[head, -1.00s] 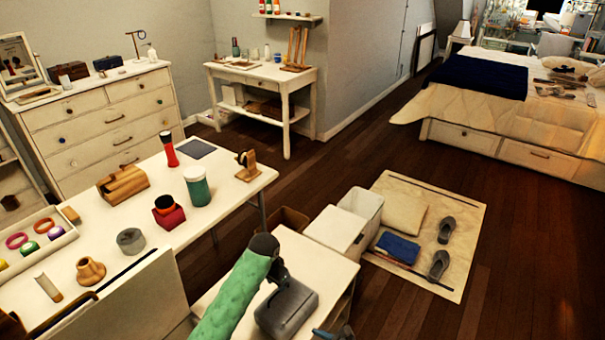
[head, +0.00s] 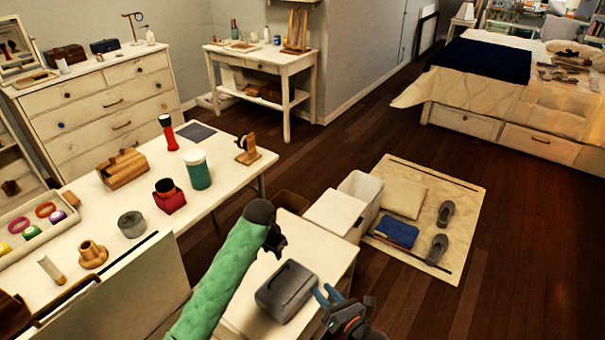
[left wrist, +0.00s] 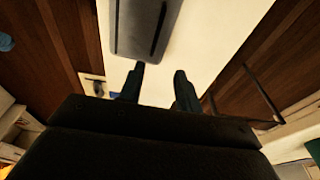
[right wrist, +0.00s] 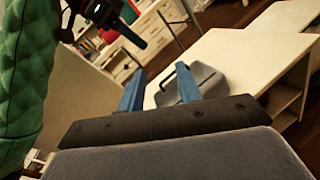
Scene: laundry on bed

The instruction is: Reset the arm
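My left gripper (head: 276,240) is at the end of the green-sleeved arm, above the white low cabinet (head: 245,322). In the left wrist view its two dark fingers (left wrist: 160,88) are apart with nothing between them. My right gripper (head: 327,297) has blue fingers and is just right of the grey case (head: 287,291). In the right wrist view its fingers (right wrist: 160,92) are wide apart and empty. The grey case lies on the cabinet top, and it also shows in the left wrist view (left wrist: 143,25) and in the right wrist view (right wrist: 208,80).
A white table (head: 105,215) with cups, boxes and a tray stands at the left. A white bin (head: 358,190) is behind the cabinet. A mat (head: 455,190) with slippers and folded cloth lies on the floor. Open floor (head: 530,230) is at the right.

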